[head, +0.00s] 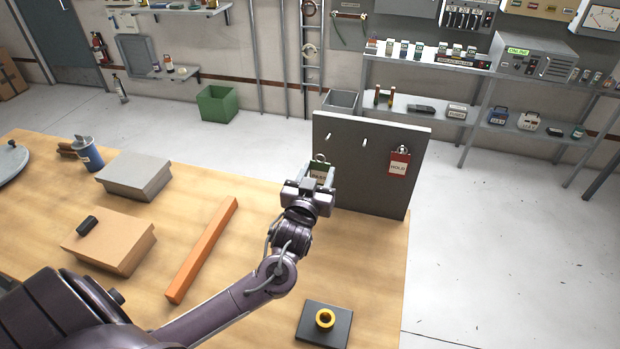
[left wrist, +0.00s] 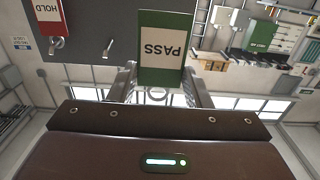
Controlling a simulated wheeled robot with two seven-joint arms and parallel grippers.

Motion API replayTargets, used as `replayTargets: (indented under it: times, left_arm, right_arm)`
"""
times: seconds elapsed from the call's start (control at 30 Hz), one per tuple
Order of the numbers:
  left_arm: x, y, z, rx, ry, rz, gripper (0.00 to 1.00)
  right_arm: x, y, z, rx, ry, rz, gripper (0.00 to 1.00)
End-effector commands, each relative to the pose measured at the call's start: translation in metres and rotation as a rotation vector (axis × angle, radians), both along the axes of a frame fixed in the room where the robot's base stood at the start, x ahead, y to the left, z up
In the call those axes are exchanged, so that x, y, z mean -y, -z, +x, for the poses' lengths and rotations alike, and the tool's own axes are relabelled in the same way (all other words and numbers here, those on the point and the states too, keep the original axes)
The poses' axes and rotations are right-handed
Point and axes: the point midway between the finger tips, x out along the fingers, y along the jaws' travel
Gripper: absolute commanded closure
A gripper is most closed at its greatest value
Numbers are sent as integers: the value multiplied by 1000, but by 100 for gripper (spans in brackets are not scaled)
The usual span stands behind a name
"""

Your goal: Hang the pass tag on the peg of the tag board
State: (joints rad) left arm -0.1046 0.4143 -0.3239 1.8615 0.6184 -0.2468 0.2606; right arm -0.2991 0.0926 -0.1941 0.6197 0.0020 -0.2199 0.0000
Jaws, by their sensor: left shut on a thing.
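The pass tag (head: 320,172) has a green border, a pale PASS label and a metal ring at its top. My left gripper (head: 312,187) is shut on it and holds it in front of the left part of the grey tag board (head: 365,185). In the left wrist view, the pass tag (left wrist: 163,48) shows upside down between the two fingers. The board has a bare left peg (head: 328,136) and a bare middle peg (head: 364,142). The tag's ring is below the left peg in the head view and apart from it. My right gripper is not in view.
A red HOLD tag (head: 398,163) hangs at the board's right. On the wooden table are an orange bar (head: 203,250), a grey box (head: 134,180), a cardboard box (head: 110,245), a blue can (head: 88,154) and a black block with a yellow ring (head: 323,325). The table's right front is mostly clear.

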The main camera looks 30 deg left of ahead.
Motion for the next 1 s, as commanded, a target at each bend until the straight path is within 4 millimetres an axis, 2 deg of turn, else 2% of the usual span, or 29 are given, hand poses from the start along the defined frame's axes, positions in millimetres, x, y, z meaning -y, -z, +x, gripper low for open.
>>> replayTargets:
  times: [0.07, 0.17, 0.47, 0.73, 1.0]
  left_arm:
    - [-2, 1, 5, 1, -1, 1, 77]
    - [-4, 1, 11, 2, -1, 1, 77]
    - [-8, 1, 29, 1, -1, 1, 77]
    - [-11, 1, 41, 1, -1, 1, 77]
    - [-13, 0, 45, 0, -2, 1, 77]
  right_arm:
    - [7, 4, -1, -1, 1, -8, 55]
    - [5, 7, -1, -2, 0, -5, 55]
    - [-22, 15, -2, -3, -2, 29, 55]
    - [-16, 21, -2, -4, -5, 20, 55]
    - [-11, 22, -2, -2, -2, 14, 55]
